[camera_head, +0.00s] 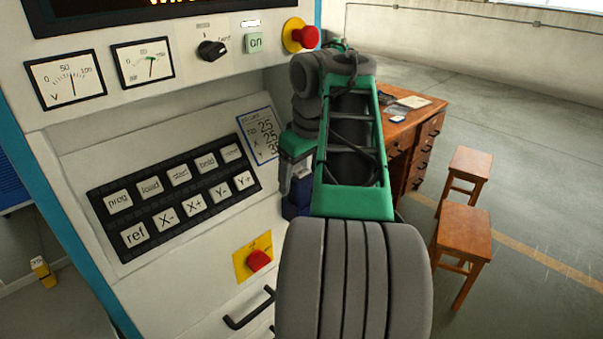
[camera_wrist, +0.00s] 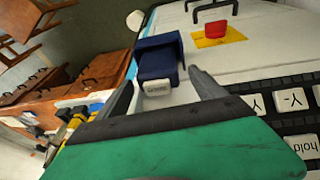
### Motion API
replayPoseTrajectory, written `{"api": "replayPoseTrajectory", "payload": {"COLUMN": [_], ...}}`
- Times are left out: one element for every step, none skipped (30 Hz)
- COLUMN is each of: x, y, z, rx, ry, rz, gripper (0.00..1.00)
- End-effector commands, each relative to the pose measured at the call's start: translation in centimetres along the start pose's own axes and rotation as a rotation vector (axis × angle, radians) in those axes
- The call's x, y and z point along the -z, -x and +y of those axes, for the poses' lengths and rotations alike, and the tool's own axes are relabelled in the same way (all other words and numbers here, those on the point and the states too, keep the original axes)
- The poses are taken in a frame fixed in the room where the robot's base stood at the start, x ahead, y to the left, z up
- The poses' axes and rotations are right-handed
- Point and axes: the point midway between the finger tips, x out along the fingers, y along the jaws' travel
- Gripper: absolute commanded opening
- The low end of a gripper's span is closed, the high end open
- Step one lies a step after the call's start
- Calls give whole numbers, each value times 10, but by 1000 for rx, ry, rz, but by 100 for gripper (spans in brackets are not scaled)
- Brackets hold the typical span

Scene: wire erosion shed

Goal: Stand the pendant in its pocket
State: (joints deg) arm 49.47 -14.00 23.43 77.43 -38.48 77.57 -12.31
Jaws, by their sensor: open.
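A dark blue open-sided block (camera_wrist: 160,57), which looks like the pocket, is fixed at the machine's edge in the wrist view. A small pale label plate (camera_wrist: 157,87) with unreadable print shows at its near end. Part of the blue block shows below my gripper in the head view (camera_head: 293,208). My gripper (camera_wrist: 166,76) is open, its fingers on either side of the block's near end in the picture; contact cannot be told. It points downward in the head view (camera_head: 297,185). I cannot make out the pendant for certain; a yellow and black thing (camera_wrist: 75,124) lies left of the fingers.
The machine's keypad (camera_head: 175,195) and red knob on a yellow plate (camera_head: 257,260) are left of my arm. A drawer handle (camera_head: 250,308) juts out below. A wooden desk (camera_head: 425,120) and two stools (camera_head: 463,232) stand right, with open floor beyond.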

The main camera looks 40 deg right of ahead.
Motion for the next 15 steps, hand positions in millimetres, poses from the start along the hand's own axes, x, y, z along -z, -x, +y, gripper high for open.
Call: {"api": "replayPoseTrajectory", "payload": {"x": [0, 0, 0, 0, 1, 1, 1, 2, 2, 2, 2, 3, 3, 3, 3], "y": [0, 0, 0, 1, 3, 7, 12, 18, 27, 34, 43, 55, 64, 73, 84], "z": [0, 0, 0, 0, 0, 1, 1, 1, 1, 2, 2, 2, 2, 2, 2], "rx": [0, 0, 0, 0, 0, -1, -1, -1, -2, -1, -2, -2, -1, -2, -1], "ry": [0, 0, 0, 0, 0, 0, 1, 1, 0, 0, -1, -1, 0, -1, -1], "rz": [0, 0, 0, 0, 0, 0, 1, 1, 1, 0, 0, 1, 1, 1, 1], "gripper": [79, 79, 79, 79, 79, 79, 79, 79, 79, 79, 79, 79, 79, 79, 79]}}
